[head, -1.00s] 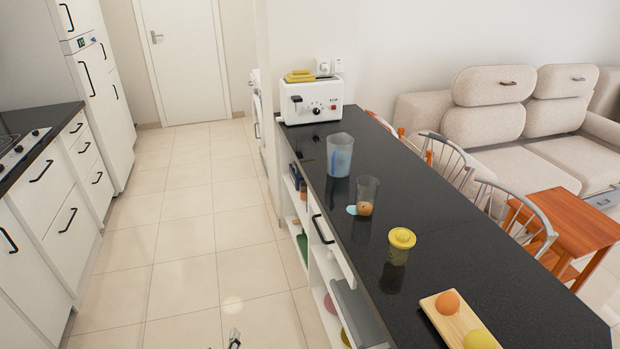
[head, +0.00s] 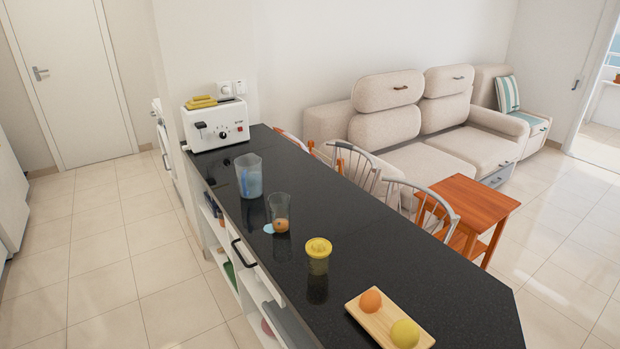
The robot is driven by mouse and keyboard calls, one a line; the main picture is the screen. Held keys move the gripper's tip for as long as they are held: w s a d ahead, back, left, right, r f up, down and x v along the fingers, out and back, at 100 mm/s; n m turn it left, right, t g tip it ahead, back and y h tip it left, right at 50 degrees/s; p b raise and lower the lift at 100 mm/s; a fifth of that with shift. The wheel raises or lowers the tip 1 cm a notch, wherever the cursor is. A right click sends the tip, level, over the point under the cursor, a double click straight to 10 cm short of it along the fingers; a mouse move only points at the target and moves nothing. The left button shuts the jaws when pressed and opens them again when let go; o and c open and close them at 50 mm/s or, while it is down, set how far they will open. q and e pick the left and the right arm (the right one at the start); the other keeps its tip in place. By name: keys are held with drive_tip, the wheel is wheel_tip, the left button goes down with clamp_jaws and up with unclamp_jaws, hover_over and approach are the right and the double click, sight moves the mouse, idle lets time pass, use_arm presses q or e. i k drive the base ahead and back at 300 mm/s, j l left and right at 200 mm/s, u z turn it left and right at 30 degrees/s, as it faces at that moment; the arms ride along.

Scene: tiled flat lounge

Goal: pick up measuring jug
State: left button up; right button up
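The measuring jug (head: 249,176) looks like a clear, bluish, upright vessel. It stands on the black countertop (head: 400,255), in front of the toaster and near the counter's left edge. What is inside it is hard to tell. Neither of my grippers is in the head view, and nothing is touching the jug.
A clear glass (head: 279,213) with something orange, a yellow-topped juicer (head: 318,256) and a wooden board (head: 367,318) with an orange and a yellow fruit stand nearer. A white toaster (head: 217,125) stands behind. Chairs and an orange side table (head: 468,205) are right; the tiled floor (head: 130,260) left is clear.

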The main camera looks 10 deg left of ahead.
sight(248, 168)
drive_tip(key=i+j+z, duration=0.15)
drive_tip(key=j+z, duration=0.25)
drive_tip(key=i+j+z, duration=0.1)
drive_tip(key=z, duration=0.3)
drive_tip(key=j+z, duration=0.85)
drive_tip(key=k+j+z, duration=0.1)
drive_tip(key=j+z, duration=0.3)
drive_tip(key=l, duration=0.1)
